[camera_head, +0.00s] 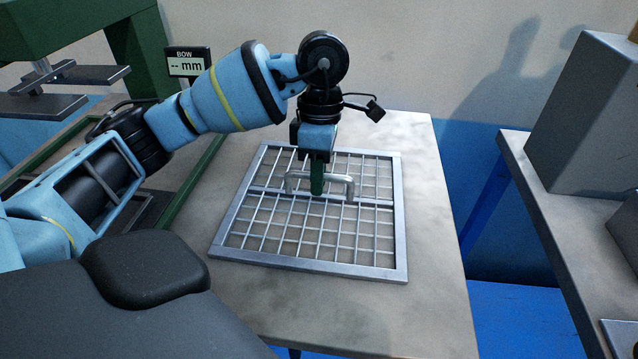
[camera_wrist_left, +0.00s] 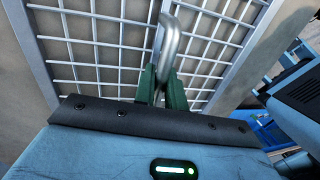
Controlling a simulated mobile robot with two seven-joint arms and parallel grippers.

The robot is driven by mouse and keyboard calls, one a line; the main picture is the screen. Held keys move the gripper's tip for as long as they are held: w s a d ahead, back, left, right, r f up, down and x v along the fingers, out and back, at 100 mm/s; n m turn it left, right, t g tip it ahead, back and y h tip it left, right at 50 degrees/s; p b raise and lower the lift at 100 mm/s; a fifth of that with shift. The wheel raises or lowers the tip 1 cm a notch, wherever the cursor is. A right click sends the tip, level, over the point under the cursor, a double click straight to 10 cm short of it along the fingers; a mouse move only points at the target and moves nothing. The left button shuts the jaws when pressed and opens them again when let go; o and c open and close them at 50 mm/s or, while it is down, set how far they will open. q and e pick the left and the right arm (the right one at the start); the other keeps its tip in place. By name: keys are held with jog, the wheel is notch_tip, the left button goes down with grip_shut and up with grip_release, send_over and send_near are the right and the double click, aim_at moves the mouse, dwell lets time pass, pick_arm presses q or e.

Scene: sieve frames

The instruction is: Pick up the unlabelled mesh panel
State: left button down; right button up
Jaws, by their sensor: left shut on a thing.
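The mesh panel (camera_head: 403,228) is a square metal frame with a wire grid and a raised bar handle (camera_head: 300,175) across its middle. No label shows on it. It lies flat on, or very close above, the grey table; I cannot tell which. My left gripper (camera_head: 317,188) comes down from above and is shut on the handle. In the left wrist view the panel's grid (camera_wrist_left: 90,52) fills the upper part, and the green fingertips (camera_wrist_left: 158,88) close around the handle (camera_wrist_left: 170,42). The right gripper is not in view.
The grey table (camera_head: 420,320) has free room in front of the panel. A green-framed press (camera_head: 140,50) and a small "BOW -- mm" display (camera_head: 187,63) stand at the left. Across a gap, another bench (camera_head: 545,195) carries a grey box (camera_head: 585,100) at the right.

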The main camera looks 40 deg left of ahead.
pick_arm(q)
jog(key=shift+r, duration=0.2)
jog(key=shift+w+r, duration=0.1)
jog(key=shift+r, duration=0.2)
notch_tip(320, 180, up, 3)
jog(key=shift+r+p, duration=0.1)
jog(key=shift+p, duration=0.2)
jog(key=s+d, duration=0.1)
jog(key=d, duration=0.9)
jog(key=s+d+r, duration=0.1)
jog(key=d, duration=0.5)
jog(key=shift+s, duration=0.35)
